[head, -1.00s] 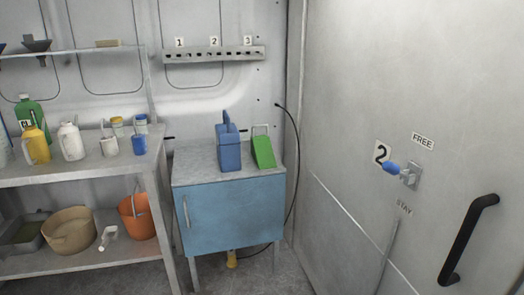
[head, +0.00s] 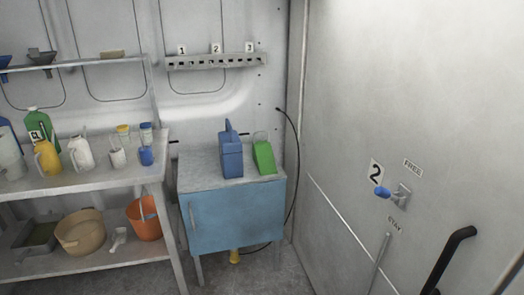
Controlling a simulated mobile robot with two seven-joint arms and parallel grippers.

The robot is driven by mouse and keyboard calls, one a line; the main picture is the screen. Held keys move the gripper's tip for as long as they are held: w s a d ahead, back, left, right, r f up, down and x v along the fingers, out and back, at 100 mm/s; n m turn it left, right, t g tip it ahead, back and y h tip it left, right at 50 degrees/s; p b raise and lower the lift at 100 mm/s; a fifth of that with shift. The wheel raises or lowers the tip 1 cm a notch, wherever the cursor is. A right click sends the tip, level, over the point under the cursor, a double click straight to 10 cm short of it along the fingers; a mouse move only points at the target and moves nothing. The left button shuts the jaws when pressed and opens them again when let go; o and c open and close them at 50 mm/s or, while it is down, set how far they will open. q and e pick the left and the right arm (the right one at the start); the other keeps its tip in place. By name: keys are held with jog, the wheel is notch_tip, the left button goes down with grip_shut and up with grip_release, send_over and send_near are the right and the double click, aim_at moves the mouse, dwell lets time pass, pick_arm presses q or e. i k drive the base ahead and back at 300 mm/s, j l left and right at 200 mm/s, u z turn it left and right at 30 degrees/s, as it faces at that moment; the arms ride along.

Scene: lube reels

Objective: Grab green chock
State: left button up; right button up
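The green chock (head: 265,157) is a wedge with a sloping front face and a thin handle loop at its top. It stands on the grey top of the blue cabinet (head: 236,214), near the right end. A blue jug-like object (head: 230,155) with an upright handle stands just left of it, close beside it. Neither of my grippers shows in the head view.
A bench (head: 100,181) with bottles and jugs stands left of the cabinet; an orange bucket (head: 145,218) and tan basin (head: 80,233) sit on its lower shelf. A grey wall with a blue-knobbed lever (head: 392,194) and black handle (head: 447,262) closes the right side.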

aim_at(263, 156)
jog(key=i+u, duration=0.25)
jog(key=i, duration=0.2)
jog(key=i+l+u, duration=0.1)
jog(key=i+u, duration=0.15)
jog(key=i, duration=0.25)
